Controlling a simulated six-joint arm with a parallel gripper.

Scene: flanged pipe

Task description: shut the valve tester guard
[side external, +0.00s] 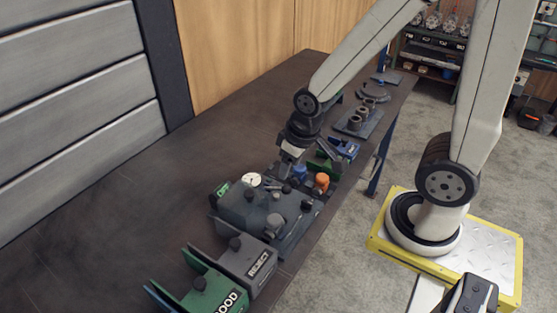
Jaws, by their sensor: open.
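The valve tester (292,240) is a dark grey unit on the bench, with a white dial gauge (251,179), an orange knob (322,181) and a blue part (299,172). A grey box-like cover with knobs (243,207) stands at its left; it may be the guard, but I cannot tell how far open it is. My gripper (283,173) points down at the far side of the tester, close behind the gauge and the blue part. It is open. Its fingertips are small and dark here, and I cannot tell whether they touch anything.
A grey REJECT bin (262,264) and a green GOOD bin (226,303) stand in front of the tester. Green and blue holders (345,148) and a plate with ring parts (358,122) lie beyond it. The bench (110,220) is clear at left.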

